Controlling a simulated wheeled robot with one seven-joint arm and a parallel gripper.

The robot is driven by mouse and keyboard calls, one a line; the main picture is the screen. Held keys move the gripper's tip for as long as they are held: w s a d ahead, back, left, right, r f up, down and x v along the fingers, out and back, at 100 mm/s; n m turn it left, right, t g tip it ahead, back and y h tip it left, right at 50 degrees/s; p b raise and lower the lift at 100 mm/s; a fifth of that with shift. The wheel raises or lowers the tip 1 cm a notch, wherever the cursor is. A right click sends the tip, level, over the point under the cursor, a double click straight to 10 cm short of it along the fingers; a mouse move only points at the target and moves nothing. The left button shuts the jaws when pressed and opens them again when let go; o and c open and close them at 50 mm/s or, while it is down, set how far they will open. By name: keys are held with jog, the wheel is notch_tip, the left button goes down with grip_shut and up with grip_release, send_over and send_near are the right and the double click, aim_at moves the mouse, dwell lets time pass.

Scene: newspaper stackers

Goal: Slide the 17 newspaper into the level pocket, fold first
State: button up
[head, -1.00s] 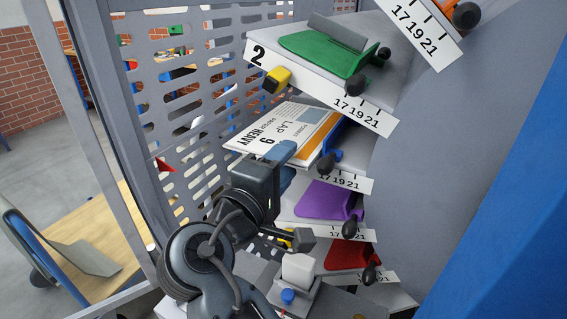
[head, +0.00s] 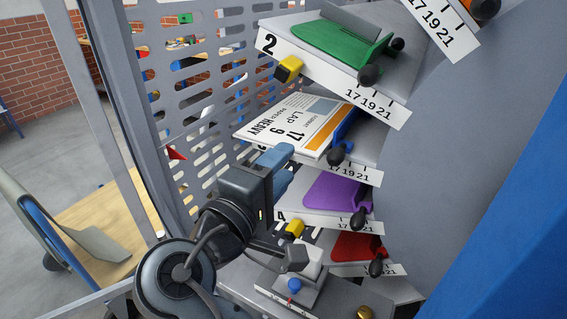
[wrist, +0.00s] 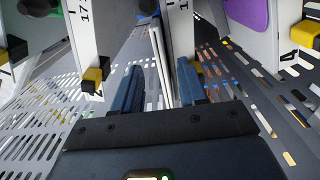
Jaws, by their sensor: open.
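The 17 newspaper (head: 300,120) lies in the tier with the blue guide (head: 345,128), its printed face up with an orange band along the right side. Its near edge sticks out at the tier's front. My gripper (head: 283,165) is at this near edge, lower left of the paper. In the wrist view, my gripper (wrist: 161,85) is open, with one blue finger on each side of the newspaper's pale edge (wrist: 160,60) and gaps between. The newspaper's far end is hidden inside the tier. I cannot tell how deep it sits.
Above is a tier with a green guide (head: 345,42); below are tiers with purple (head: 335,190) and red (head: 355,245) guides. Scale labels and black knobs stick out at their fronts. A perforated grey panel (head: 205,100) stands at the left, a blue panel (head: 500,230) at the right.

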jog(key=shift+v, duration=1.25)
jog(key=b+v, duration=0.2)
jog(key=v, duration=0.5)
jog(key=shift+s+a, duration=0.2)
jog(key=shift+s, duration=0.15)
